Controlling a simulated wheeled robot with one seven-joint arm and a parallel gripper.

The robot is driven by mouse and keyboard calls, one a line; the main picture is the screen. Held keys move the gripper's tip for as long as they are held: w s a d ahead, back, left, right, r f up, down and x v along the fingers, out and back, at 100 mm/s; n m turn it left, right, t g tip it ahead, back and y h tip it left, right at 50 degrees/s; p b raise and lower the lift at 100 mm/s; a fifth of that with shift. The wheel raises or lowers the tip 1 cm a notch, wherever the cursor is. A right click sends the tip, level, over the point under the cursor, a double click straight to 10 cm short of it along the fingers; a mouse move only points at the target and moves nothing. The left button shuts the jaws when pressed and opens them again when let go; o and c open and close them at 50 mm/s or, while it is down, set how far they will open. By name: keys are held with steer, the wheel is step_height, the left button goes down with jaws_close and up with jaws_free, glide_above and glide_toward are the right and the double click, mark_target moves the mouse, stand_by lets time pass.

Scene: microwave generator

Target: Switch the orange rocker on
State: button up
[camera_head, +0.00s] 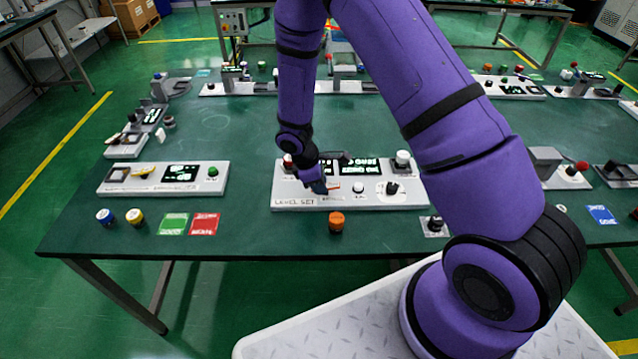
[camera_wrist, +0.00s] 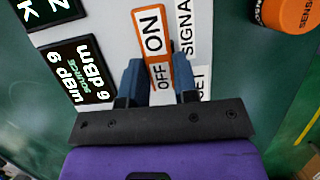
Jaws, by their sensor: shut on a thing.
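The orange rocker (camera_wrist: 154,35) is in the wrist view, an orange frame with white ON and OFF labels, set in a pale panel. The panel (camera_head: 300,192) stands at the middle front of the green table. My gripper (camera_wrist: 159,88) has its two blue fingers on either side of the rocker's OFF end and is shut on it. The ON end shows beyond the fingertips. In the head view my gripper (camera_head: 319,187) is down at the panel and hides part of the rocker. I cannot tell which end of the rocker is pressed in.
A lit display (camera_wrist: 75,70) lies left of the rocker in the wrist view. A loose orange cylinder (camera_head: 336,222) stands in front of the panel. A white knob (camera_head: 403,158) and a black knob (camera_head: 392,188) are on its right part. Another panel (camera_head: 125,187) stands left.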

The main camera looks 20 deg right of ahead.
steer(key=shift+s+d+r+t+y, duration=0.15)
steer(key=shift+t+y, duration=0.15)
steer(key=shift+y, duration=0.45)
steer(key=shift+d+t+y, duration=0.1)
steer(key=shift+t+y, duration=0.2)
steer(key=shift+y, duration=0.4)
steer(key=shift+s+d+r+t+y, duration=0.15)
steer(key=shift+t+y, duration=0.15)
steer(key=shift+y, duration=0.45)
steer(key=shift+w, duration=0.15)
steer(key=o, duration=0.9)
steer(key=shift+r, duration=0.1)
steer(key=r, duration=1)
steer(key=shift+d+r, duration=0.25)
steer(key=shift+d, duration=0.15)
